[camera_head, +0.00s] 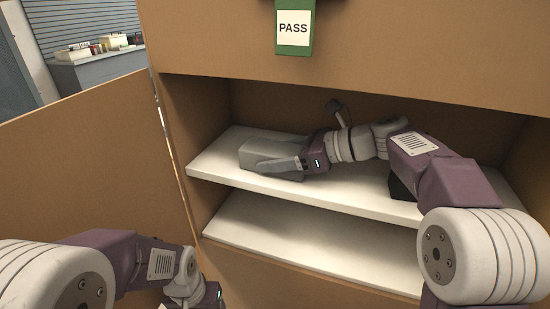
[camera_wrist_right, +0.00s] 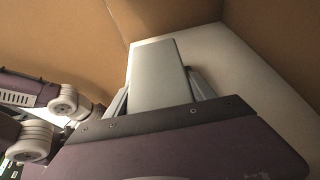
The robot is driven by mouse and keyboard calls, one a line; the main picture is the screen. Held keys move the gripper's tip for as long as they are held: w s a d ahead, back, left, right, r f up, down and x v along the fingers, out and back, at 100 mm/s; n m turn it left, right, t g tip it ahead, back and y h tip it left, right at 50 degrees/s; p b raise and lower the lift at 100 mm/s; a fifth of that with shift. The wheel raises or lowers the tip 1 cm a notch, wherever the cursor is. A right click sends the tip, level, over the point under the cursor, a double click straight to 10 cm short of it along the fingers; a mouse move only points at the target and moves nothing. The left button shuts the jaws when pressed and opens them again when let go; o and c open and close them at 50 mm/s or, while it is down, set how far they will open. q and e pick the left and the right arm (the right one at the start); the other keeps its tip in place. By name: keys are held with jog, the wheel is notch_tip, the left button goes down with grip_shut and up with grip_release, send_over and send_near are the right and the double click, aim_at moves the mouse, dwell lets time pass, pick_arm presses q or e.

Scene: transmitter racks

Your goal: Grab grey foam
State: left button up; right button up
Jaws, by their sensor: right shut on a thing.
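The grey foam (camera_head: 262,151) is a plain grey block lying on the upper white shelf inside the brown cabinet. It also shows in the right wrist view (camera_wrist_right: 158,72), between the two fingers. My right gripper (camera_head: 287,164) reaches in from the right and is shut on the foam, with a finger along its near side. In the right wrist view the right gripper (camera_wrist_right: 160,100) has one finger on each side of the block. My left arm is at the lower left of the head view, outside the cabinet; its fingertips are not visible.
The upper shelf (camera_head: 215,163) is bare to the left of the foam. The lower shelf (camera_head: 262,231) looks empty. A dark object (camera_head: 400,188) sits partly hidden under my right arm. An open brown door (camera_head: 85,170) stands at left. A green PASS tag (camera_head: 293,49) hangs above the opening.

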aim_at(262, 146)
jog(key=shift+r, duration=0.1)
jog(key=shift+r+p, duration=0.3)
jog(key=r+p, duration=0.2)
jog(key=r, duration=0.1)
jog(key=shift+s+d, duration=0.15)
jog(key=shift+s, duration=0.05)
jog(key=s+d, duration=0.4)
jog(key=s, duration=0.4)
jog(key=s+d, duration=0.4)
jog(key=s, duration=0.3)
jog(key=shift+s+f, duration=0.15)
jog(key=shift+s, duration=0.25)
